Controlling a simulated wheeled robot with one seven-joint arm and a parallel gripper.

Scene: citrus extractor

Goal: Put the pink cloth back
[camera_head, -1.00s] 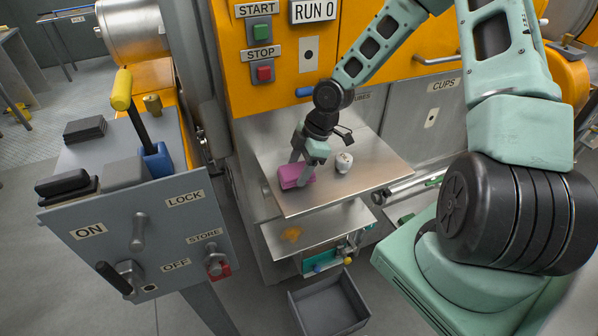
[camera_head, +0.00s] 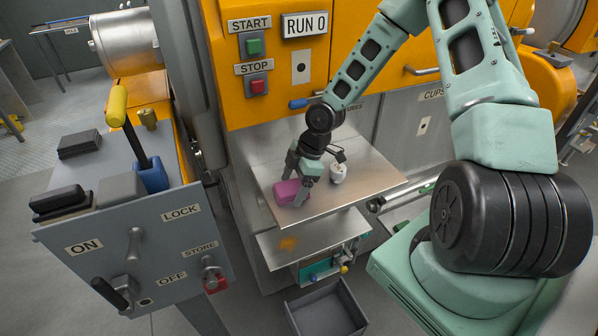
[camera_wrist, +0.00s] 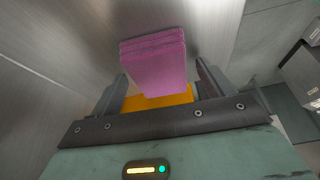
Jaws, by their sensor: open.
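The pink cloth (camera_head: 287,193) is a folded block on the left part of the steel shelf, below the orange machine front. My gripper (camera_head: 293,192) is open at the cloth, pointing down, with one finger in front of its right side. In the wrist view the cloth (camera_wrist: 154,60) appears ahead of the open fingers (camera_wrist: 160,85), its near end around the line between the fingertips. I cannot tell whether the fingers touch it.
A small white object (camera_head: 338,173) stands on the shelf (camera_head: 375,183) just right of my gripper. A lower tray (camera_head: 325,235) has an orange stain. A grey bin (camera_head: 328,312) is on the floor. The control box (camera_head: 130,245) with levers stands at the left.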

